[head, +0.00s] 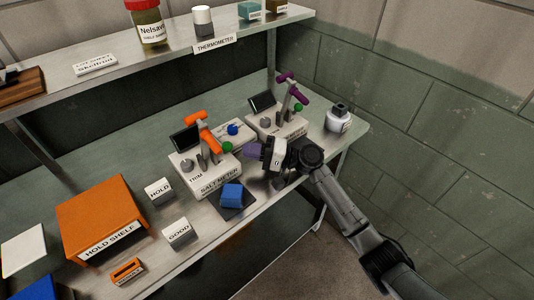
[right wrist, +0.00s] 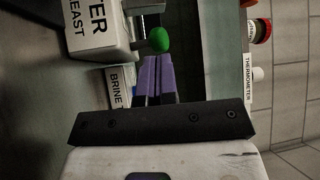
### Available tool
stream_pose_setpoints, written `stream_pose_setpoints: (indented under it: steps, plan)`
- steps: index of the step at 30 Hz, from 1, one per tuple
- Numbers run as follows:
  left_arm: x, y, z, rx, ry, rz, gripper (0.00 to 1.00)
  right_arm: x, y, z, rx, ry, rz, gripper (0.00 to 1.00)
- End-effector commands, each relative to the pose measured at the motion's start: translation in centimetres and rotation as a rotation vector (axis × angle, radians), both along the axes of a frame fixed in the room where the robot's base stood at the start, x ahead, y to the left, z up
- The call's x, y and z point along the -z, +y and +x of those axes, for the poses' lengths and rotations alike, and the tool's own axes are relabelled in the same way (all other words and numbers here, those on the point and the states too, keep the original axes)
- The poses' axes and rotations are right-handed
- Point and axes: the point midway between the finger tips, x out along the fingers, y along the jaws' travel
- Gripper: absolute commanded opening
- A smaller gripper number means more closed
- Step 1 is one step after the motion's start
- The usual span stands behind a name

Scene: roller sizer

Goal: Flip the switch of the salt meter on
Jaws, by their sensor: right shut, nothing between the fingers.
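The salt meter (head: 212,180) is a pale box on the bench with a dark screen, an orange-topped lever (head: 203,131), a grey knob and a green ball (head: 227,147) at its right side. My right gripper (head: 249,149) has purple fingers, shut and empty, pointing left at the green ball from a short way off. In the right wrist view the fingers (right wrist: 152,80) point up at the green ball (right wrist: 159,39), their tips just below it; I cannot tell whether they touch. The meter's lettered side (right wrist: 98,28) is partly cut off. My left gripper is out of view.
A similar meter (head: 278,124) with a purple lever stands behind, right. A block with a blue knob (head: 232,130) sits between them. A blue cube (head: 231,194) on a dark pad is in front. A white bottle (head: 338,118) is near the bench's right end; a shelf hangs above.

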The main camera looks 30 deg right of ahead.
Motion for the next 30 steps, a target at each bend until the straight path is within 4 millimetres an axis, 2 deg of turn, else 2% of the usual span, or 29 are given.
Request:
stream_pose_setpoints:
  steps: [3,9,22,30]
  plan:
    - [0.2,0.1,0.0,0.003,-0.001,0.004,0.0,-0.1,1.1,0.8,-0.001,-0.001,0.001,0.0]
    - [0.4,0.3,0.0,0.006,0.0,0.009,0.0,-0.3,2.0,1.4,0.0,0.0,0.001,0.0]
    - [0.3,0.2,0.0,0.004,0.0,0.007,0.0,-0.4,2.2,1.5,0.0,0.001,0.001,0.0]
    - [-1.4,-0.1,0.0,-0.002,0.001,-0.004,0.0,-0.9,2.3,1.7,0.0,0.05,-0.01,0.0]
